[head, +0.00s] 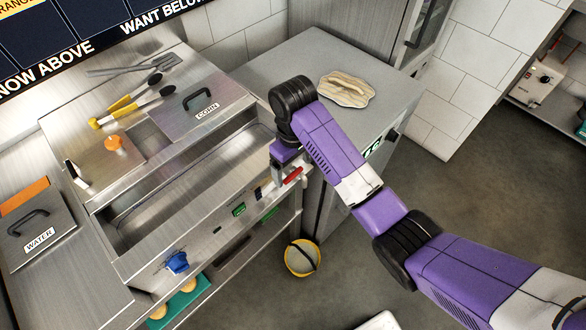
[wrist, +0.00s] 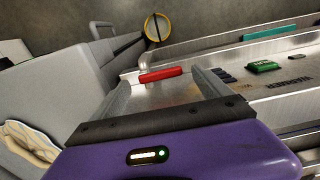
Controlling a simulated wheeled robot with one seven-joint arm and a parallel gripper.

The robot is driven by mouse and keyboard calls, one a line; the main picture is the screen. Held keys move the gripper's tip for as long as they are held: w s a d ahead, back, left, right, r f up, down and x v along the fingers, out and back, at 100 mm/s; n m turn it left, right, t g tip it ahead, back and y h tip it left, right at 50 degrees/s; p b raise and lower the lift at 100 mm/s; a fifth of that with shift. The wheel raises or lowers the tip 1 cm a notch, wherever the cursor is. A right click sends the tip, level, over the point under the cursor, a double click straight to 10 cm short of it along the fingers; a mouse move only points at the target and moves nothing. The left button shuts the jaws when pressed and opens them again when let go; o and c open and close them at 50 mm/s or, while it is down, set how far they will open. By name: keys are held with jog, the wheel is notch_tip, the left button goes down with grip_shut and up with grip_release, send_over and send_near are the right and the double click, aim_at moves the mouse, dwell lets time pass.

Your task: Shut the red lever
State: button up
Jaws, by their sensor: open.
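The red lever (head: 293,174) is a short red bar at the right front end of the steel counter unit, partly hidden by my gripper (head: 286,168) in the head view. In the wrist view the red lever (wrist: 161,75) lies crosswise, tilted slightly up to the right. My gripper (wrist: 163,86) is open and empty, with one grey finger on each side of the lever's line. The lever shows beyond or between the fingertips; I cannot tell whether they touch it.
A blue knob (head: 177,262) and a green switch (head: 239,210) are on the unit's front panel. A grey cabinet (head: 300,62) with a striped cloth (head: 347,90) stands beside it. A yellow-rimmed bucket (head: 302,258) is on the floor below. Open floor lies to the right.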

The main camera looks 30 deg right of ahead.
aim_at(293, 174)
notch_tip(293, 174, up, 5)
jog(key=shift+p, duration=0.3)
jog(key=shift+r+p, duration=0.7)
jog(key=shift+r, duration=0.05)
